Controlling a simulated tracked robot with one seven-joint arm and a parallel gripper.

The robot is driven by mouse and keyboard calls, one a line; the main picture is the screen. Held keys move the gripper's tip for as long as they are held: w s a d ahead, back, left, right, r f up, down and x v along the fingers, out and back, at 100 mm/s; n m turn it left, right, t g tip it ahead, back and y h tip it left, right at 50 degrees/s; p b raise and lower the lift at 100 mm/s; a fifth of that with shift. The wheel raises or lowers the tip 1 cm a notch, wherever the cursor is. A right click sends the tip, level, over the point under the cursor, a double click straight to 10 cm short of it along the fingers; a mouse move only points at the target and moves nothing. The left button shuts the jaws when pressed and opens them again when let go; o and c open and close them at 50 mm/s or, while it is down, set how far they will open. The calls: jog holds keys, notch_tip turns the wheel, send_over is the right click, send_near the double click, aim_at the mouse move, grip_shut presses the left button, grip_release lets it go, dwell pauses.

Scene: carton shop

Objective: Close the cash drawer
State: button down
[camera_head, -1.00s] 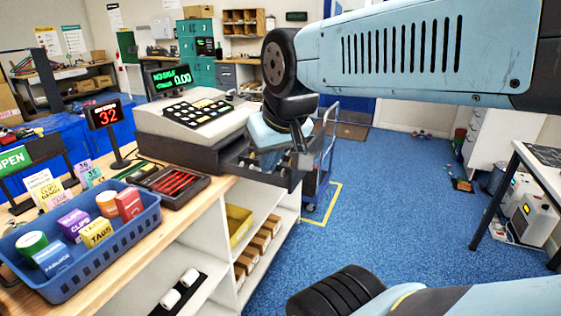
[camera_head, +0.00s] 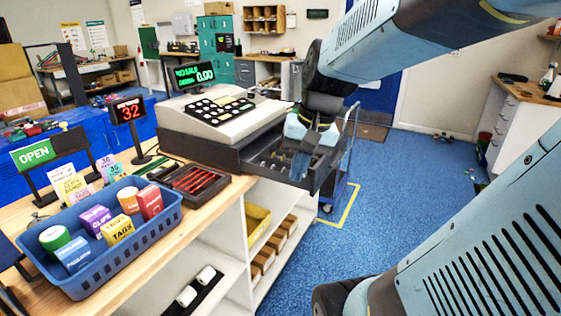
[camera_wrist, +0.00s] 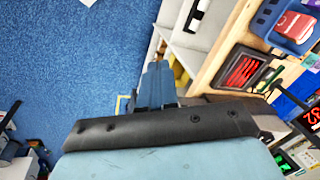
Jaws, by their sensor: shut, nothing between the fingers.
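The cash drawer (camera_head: 268,171) is open, pulled out to the right from under the beige cash register (camera_head: 215,118) on the counter. Coins and compartments show inside it. Its dark front panel (camera_head: 329,167) stands out past the counter end. My gripper (camera_head: 300,168) is shut and empty, pointing down over the outer part of the drawer, near the front panel. Whether it touches the drawer cannot be told. In the wrist view, the closed pale blue fingers (camera_wrist: 156,84) show in the middle; the drawer is largely hidden there.
On the counter are a blue basket (camera_head: 148,235) of small boxes, a dark tray (camera_head: 195,182) of red pens and a "32" display (camera_head: 128,112). Shelves (camera_head: 228,240) lie below. A cart (camera_head: 347,150) stands behind the drawer. Blue floor (camera_head: 385,205) is clear to the right.

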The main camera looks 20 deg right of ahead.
jog(key=w+d+f+m+g+y, duration=0.2)
jog(key=w+d+f+m+y, duration=0.2)
jog(key=d+f+m+y, duration=0.15)
jog(key=m+t+y, duration=0.4)
jog(key=m+t, duration=1)
jog(key=m, duration=0.4)
send_near(326, 171)
jog(key=shift+h, duration=0.25)
jog(key=x, duration=0.7)
jog(key=shift+s+a+r, duration=0.1)
jog(key=shift+s+r, duration=0.05)
